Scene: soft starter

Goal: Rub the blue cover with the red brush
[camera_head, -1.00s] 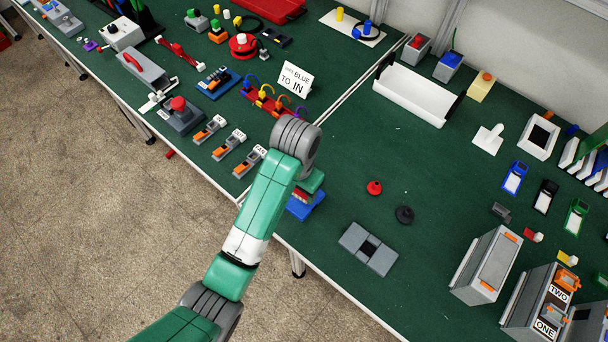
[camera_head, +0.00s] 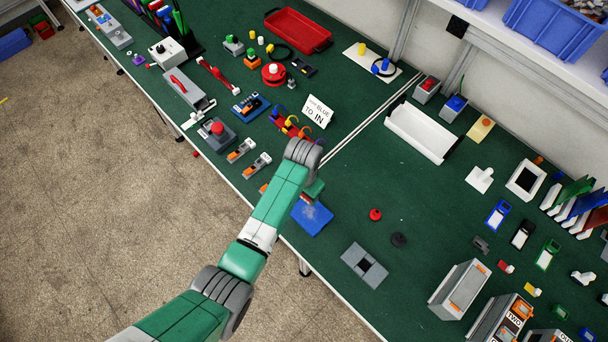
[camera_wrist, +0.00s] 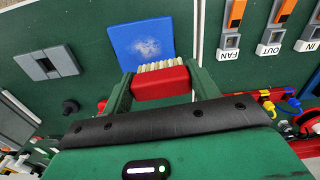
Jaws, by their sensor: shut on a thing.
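The blue cover (camera_head: 312,219) lies flat on the green table near its front edge. In the wrist view the blue cover (camera_wrist: 141,42) shows a whitish, speckled patch around its middle. My gripper (camera_wrist: 161,80) is shut on the red brush (camera_wrist: 160,87), holding it crosswise between the two green fingers. The brush's cream bristles point towards the cover and overlap its near edge in the wrist view. I cannot tell whether they touch it. In the head view my gripper (camera_head: 314,189) is over the cover's far side, with the brush mostly hidden.
A grey block with a dark slot (camera_head: 364,267) stands to the right of the cover. A red knob (camera_head: 375,214) and a black knob (camera_head: 398,239) are nearby. Orange-and-grey switches (camera_head: 256,165) and a multicoloured hook rack (camera_head: 291,127) lie on the left.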

